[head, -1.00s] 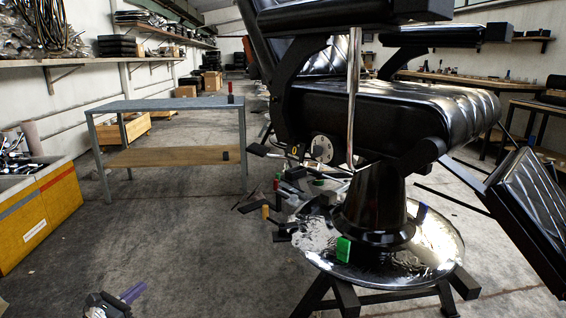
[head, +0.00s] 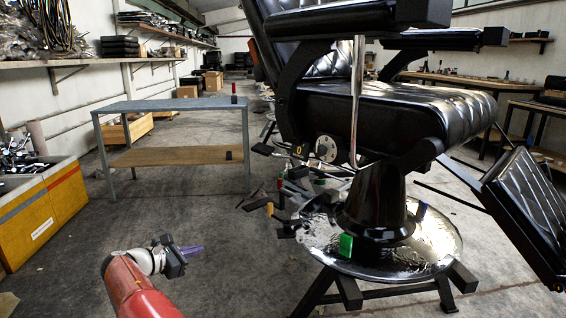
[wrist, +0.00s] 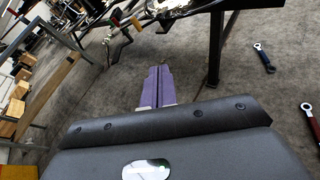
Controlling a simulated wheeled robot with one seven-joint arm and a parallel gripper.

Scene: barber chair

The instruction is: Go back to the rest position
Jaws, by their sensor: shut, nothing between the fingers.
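My gripper (head: 192,250) has purple fingers and shows at the lower left of the head view, at the end of my red and white arm. In the wrist view my gripper (wrist: 156,86) points away over the concrete floor, with its two purple fingers together and nothing between them. The black barber chair (head: 370,120) stands to the right of my gripper in the head view, on a shiny round base. My gripper is well apart from it.
A metal table (head: 165,104) with a wooden lower shelf stands behind my gripper. A yellow bin (head: 40,215) stands at the left. Tools and loose parts lie around the chair base (head: 325,255). Two wrenches (wrist: 263,57) lie on the floor in the wrist view. Floor between bin and chair is mostly clear.

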